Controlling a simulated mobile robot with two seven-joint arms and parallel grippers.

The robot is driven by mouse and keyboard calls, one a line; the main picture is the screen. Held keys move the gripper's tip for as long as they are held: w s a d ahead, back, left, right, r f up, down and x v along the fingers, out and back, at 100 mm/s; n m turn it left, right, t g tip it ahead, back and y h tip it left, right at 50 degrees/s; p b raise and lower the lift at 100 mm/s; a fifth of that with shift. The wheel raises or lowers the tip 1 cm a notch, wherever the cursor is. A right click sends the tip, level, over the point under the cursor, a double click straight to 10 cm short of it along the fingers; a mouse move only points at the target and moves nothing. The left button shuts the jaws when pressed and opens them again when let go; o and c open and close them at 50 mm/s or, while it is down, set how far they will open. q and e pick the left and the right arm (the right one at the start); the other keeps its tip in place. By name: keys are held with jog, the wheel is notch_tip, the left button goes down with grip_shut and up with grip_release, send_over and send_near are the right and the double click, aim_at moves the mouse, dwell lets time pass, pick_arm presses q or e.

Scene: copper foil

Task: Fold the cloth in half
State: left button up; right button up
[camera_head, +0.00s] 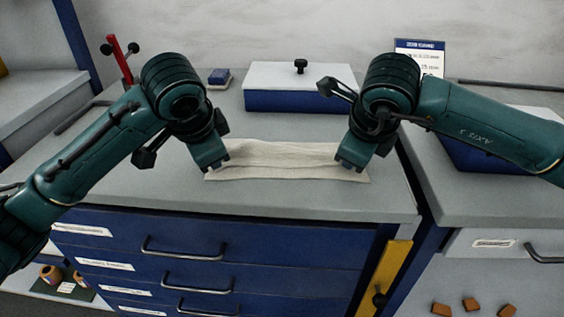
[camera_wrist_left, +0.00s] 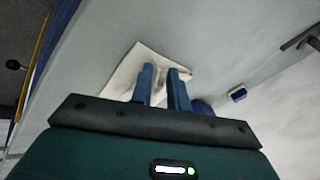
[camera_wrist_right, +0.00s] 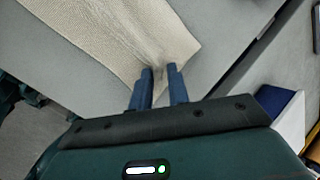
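The cream cloth (camera_head: 285,160) lies on the grey worktop between my two grippers, with creases running across it. Its near edge reaches wider than the part behind it. My left gripper (camera_head: 217,166) is low at the cloth's left side. In the left wrist view its fingers (camera_wrist_left: 163,75) are close together with a bunched bit of cloth (camera_wrist_left: 124,75) between them. My right gripper (camera_head: 352,164) is low at the cloth's right side. In the right wrist view its fingers (camera_wrist_right: 160,74) pinch a corner of the cloth (camera_wrist_right: 118,35), and wrinkles run towards them.
A blue box with a white lid and black knob (camera_head: 300,76) stands behind the cloth. A small blue block (camera_head: 219,77) and a red stand (camera_head: 119,60) are at the back left. Blue drawers (camera_head: 230,240) lie below the worktop's front edge.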

pick_arm(q)
jog(key=o, duration=0.4)
jog(key=shift+d, duration=0.1)
pick_arm(e)
jog(key=o, duration=0.4)
jog(key=shift+a, duration=0.1)
pick_arm(q)
jog(key=shift+o, duration=0.3)
jog(key=shift+s, duration=0.1)
pick_arm(e)
jog(key=shift+o, duration=0.3)
jog(key=shift+s+r, duration=0.1)
pick_arm(q)
jog(key=shift+r, duration=0.4)
pick_arm(e)
jog(key=shift+s+r, duration=0.1)
jog(key=shift+r, duration=0.2)
pick_arm(q)
jog(key=s+v, duration=0.1)
jog(key=v, duration=0.9)
jog(key=shift+f, duration=0.25)
pick_arm(e)
jog(key=s+v, duration=0.1)
jog(key=v, duration=0.9)
jog(key=shift+f, duration=0.25)
pick_arm(q)
jog(key=shift+c, duration=0.6)
pick_arm(e)
jog(key=shift+c, duration=0.6)
